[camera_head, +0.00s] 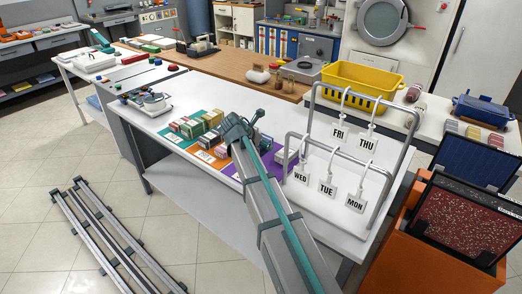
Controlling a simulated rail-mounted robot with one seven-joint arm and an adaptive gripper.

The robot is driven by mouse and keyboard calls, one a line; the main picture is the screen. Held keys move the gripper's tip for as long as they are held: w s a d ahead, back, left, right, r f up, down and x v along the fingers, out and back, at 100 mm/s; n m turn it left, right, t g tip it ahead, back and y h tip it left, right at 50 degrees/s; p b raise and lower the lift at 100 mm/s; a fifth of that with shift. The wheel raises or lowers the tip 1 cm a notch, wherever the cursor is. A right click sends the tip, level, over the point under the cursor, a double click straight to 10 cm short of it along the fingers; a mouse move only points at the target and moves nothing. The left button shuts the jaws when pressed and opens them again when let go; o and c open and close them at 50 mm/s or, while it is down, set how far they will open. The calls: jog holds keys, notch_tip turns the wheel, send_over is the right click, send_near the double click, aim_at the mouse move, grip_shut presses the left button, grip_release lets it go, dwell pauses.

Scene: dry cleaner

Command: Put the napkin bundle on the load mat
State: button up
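My gripper (236,128) is over the white counter, at the far end of my arm, beside several small folded bundles. Its fingers are too small and dark to tell whether they are open or shut. Green and cream bundles (210,119) stand on a teal mat (165,133), left of my gripper. A pink bundle (221,151) lies on an orange mat (213,163) in front of it. A purple mat (229,170) lies to the right, partly hidden by my arm. I cannot tell which bundle is the napkin bundle or which mat is the load mat; the label cards are unreadable.
Metal rail frames (390,180) with hanging day tags (328,187) stand on the counter's right part. A yellow basket (362,83) is behind them. An orange bin (420,255) with boards is at the lower right. Floor rails (105,240) lie at the lower left.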

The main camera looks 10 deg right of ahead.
jog(key=s+a+r, duration=0.1)
jog(key=s+r, duration=0.3)
jog(key=s, duration=0.5)
jog(key=w+a+r+b, duration=0.1)
jog(key=w+a, duration=0.2)
jog(key=w, duration=0.9)
jog(key=w+a+b, duration=0.1)
jog(key=w+a, duration=0.3)
jog(key=w, duration=0.9)
jog(key=w+f, duration=0.2)
jog(key=w, duration=0.2)
jog(key=w+f+p, duration=0.1)
jog(key=w+f, duration=0.2)
jog(key=w, duration=0.1)
jog(key=w+f+p, duration=0.1)
jog(key=w+f, duration=0.2)
jog(key=w, duration=0.1)
jog(key=shift+a, duration=0.25)
jog(key=shift+w+f, duration=0.35)
jog(key=shift+f, duration=0.25)
jog(key=shift+w+f+p, duration=0.15)
jog(key=shift+f+p, duration=0.1)
jog(key=shift+f, duration=0.7)
jog(key=shift+w+f+p, duration=0.1)
jog(key=shift+f+p, duration=0.1)
jog(key=shift+f, duration=0.7)
jog(key=o, duration=1.3)
jog(key=shift+f, duration=0.15)
